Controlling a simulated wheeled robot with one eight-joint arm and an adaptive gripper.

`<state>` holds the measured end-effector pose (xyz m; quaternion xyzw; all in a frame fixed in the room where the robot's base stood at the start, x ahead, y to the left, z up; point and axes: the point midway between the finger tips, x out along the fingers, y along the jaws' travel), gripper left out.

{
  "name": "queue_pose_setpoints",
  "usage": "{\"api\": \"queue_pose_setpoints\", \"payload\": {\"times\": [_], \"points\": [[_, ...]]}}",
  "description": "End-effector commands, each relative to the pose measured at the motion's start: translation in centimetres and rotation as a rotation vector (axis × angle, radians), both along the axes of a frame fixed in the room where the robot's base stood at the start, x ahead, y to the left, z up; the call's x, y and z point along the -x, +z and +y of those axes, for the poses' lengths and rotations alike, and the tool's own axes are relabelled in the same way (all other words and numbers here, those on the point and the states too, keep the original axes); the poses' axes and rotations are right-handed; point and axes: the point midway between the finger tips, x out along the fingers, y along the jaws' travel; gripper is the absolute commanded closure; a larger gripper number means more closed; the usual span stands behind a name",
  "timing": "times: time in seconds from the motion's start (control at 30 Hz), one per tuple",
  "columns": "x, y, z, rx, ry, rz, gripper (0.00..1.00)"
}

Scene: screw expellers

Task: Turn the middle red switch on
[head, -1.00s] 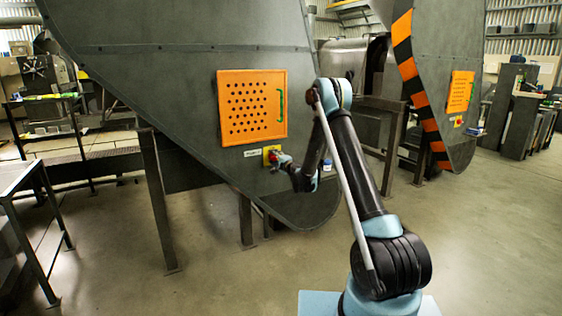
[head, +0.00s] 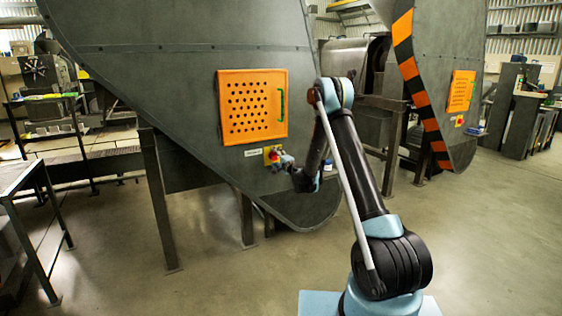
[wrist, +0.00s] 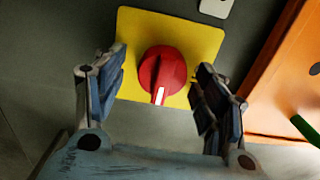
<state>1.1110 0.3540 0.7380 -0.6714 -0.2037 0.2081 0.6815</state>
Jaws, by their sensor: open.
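The red switch (wrist: 162,74) is a round knob on a yellow plate (wrist: 205,38) on the grey machine panel. Its white mark points toward the bottom of the wrist view, slightly left. In the head view, the red switch (head: 273,156) and its yellow plate show just below the orange perforated panel, partly covered by my gripper. My gripper (wrist: 160,92) is open, with one finger on each side of the knob and visible gaps to it. It holds nothing. In the head view my gripper (head: 284,163) is small and close to the plate.
The orange perforated panel (head: 252,105) with a green handle (head: 281,104) is just above the switch. A white label (head: 253,153) is left of the plate. A second machine with an orange panel (head: 460,91) stands at the right. Open floor (head: 480,240) lies at right.

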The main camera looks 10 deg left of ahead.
Motion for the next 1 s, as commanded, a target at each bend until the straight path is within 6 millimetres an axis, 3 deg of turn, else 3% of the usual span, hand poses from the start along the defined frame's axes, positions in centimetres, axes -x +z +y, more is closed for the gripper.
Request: {"api": "queue_pose_setpoints", "payload": {"times": [0.6, 1.0], "points": [[8.1, -0.1, -5.8, 0.001, -0.003, 0.001, 0.35], [9.5, -0.2, -6.6, 0.001, -0.002, 0.002, 0.35]]}}
